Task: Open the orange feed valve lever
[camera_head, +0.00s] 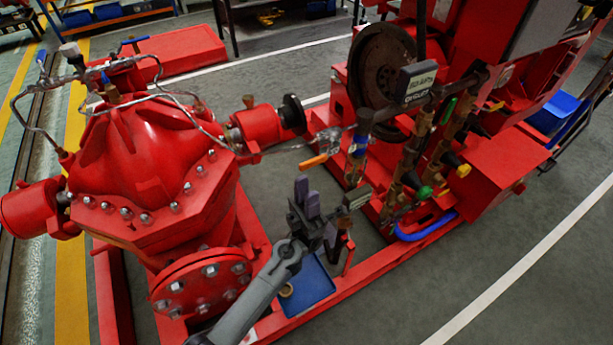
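The orange lever (313,161) is a small handle on the pipework between the red pump and the engine. It points left and slightly down from its valve. My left gripper (307,198) is below the lever in the picture, apart from it, with its grey-purple finger pads pointing up. The two pads show close together at an angle, and I cannot tell whether they are open or shut. Nothing shows between them. My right gripper is not in view.
The red pump (150,165) fills the left side. The engine's flywheel (382,72) and a dark sign (417,84) stand behind the valves. Green (425,192) and yellow (463,170) knobs and a blue hose (428,229) lie to the right. A blue tray (310,283) is below my gripper.

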